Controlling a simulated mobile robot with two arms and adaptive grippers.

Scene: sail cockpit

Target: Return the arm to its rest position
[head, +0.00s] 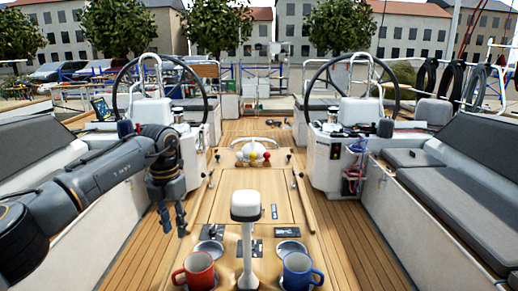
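My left arm (88,187) comes in from the left and reaches over the left seat side. My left gripper (173,222) hangs fingers-down above the wooden deck, left of the cockpit table. Its two fingers stand apart, with nothing visible between them. My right arm and gripper are not in view.
The cockpit table (230,205) stands in the middle, with a red mug (199,270), a blue mug (297,271), a white-topped post (246,205) and several small balls (253,154). Two steering wheels stand behind. Grey cushioned benches (455,200) line both sides.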

